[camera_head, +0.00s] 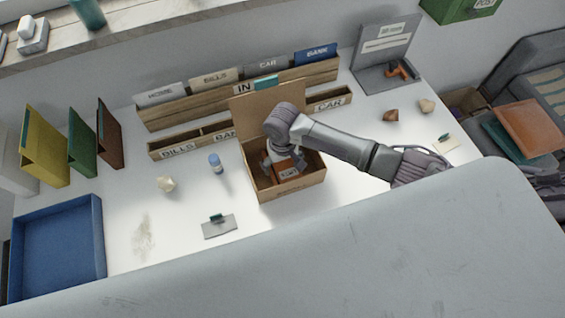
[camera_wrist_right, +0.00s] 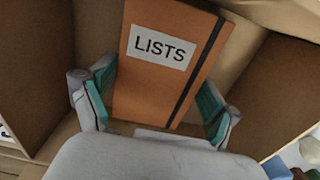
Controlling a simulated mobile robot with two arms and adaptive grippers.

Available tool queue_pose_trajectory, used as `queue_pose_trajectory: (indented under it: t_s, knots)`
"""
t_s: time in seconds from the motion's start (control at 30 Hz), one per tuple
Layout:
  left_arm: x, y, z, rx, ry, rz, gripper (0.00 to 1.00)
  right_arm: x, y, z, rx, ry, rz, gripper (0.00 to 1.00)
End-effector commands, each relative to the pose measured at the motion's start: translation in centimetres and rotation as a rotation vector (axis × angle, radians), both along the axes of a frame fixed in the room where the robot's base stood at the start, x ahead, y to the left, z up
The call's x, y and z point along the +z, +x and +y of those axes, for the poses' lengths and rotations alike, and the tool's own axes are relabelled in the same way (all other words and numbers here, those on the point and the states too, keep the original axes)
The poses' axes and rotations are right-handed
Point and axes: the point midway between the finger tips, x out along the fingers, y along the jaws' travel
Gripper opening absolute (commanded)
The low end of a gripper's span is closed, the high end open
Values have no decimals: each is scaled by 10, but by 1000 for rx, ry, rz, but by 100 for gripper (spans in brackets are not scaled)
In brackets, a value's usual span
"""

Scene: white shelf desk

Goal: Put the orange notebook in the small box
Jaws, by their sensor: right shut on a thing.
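The small cardboard box (camera_head: 291,188) stands open on the white desk, its back flap raised. The orange notebook (camera_head: 286,167) is down inside the box, partly hidden by my right gripper. In the right wrist view the notebook (camera_wrist_right: 165,65) shows its "LISTS" label and a dark elastic band, with the brown box walls (camera_wrist_right: 38,70) around it. My right gripper (camera_head: 275,160) reaches down into the box. In the wrist view its teal-padded fingers (camera_wrist_right: 155,105) are on both sides of the notebook, shut on it. My left gripper is not in view.
Wooden file holders (camera_head: 237,95) stand behind the box. A blue tray (camera_head: 58,245) is at the left. A blue-capped bottle (camera_head: 215,163), a crumpled paper ball (camera_head: 166,184) and a grey clip card (camera_head: 218,226) lie left of the box.

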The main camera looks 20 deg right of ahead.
Motion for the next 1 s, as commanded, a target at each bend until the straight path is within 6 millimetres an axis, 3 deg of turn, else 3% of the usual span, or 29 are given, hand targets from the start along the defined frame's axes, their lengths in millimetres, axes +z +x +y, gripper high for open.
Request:
queue_pose_trajectory:
  t_s: [0.13,0.17,0.2,0.67,1.0]
  knots:
    - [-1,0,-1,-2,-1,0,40,-3,0,0,0,0,0,48]
    - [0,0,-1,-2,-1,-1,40,-2,0,0,0,0,0,93]
    - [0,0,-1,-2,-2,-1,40,-2,0,0,0,0,0,100]
    - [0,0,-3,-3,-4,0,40,6,1,0,0,1,-2,100]
    - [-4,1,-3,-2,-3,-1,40,73,2,1,1,3,-4,100]
